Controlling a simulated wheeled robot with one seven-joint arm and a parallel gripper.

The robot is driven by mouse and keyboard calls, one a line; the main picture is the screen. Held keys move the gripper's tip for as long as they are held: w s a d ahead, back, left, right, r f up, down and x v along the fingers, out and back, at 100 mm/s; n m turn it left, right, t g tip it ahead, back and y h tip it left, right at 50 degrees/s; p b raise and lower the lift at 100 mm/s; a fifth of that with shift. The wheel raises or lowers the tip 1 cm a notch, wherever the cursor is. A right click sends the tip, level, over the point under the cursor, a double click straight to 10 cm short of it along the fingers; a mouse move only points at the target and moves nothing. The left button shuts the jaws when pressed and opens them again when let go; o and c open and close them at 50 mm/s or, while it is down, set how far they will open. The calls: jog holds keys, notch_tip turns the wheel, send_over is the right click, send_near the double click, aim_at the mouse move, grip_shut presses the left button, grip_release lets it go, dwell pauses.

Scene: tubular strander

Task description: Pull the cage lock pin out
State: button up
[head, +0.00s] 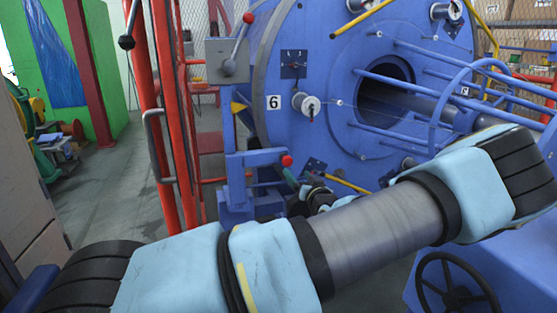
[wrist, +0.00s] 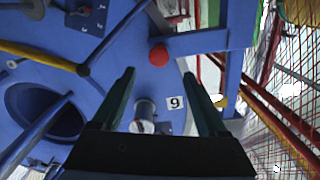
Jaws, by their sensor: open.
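A red ball knob (head: 287,160), which looks like the head of the cage lock pin, sits at the blue bracket beside the cage disc. In the wrist view the red knob (wrist: 158,54) is just beyond the fingertips, roughly centred between them. The pin's shaft is hidden behind the knob. My gripper (head: 291,178) is close below the knob in the head view, partly hidden by my forearm. In the wrist view my gripper (wrist: 158,75) is open, its two dark green fingers apart with nothing between the tips.
The big blue cage disc (head: 330,60) with its number 6 plate (head: 274,102) fills the middle right. A grey box (head: 227,61) with a red-knobbed lever and red posts (head: 172,110) stand left of it. A black handwheel (head: 455,288) is at lower right.

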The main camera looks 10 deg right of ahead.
aim_at(288, 162)
jog(key=w, duration=0.3)
jog(key=w+p, duration=0.1)
jog(key=w, duration=0.3)
jog(key=w+a+p, duration=0.1)
jog(key=w, duration=0.2)
jog(key=shift+w+a+r, duration=0.1)
jog(key=shift+w, duration=0.3)
jog(key=shift+c, duration=0.3)
grip_shut()
dwell(0.6)
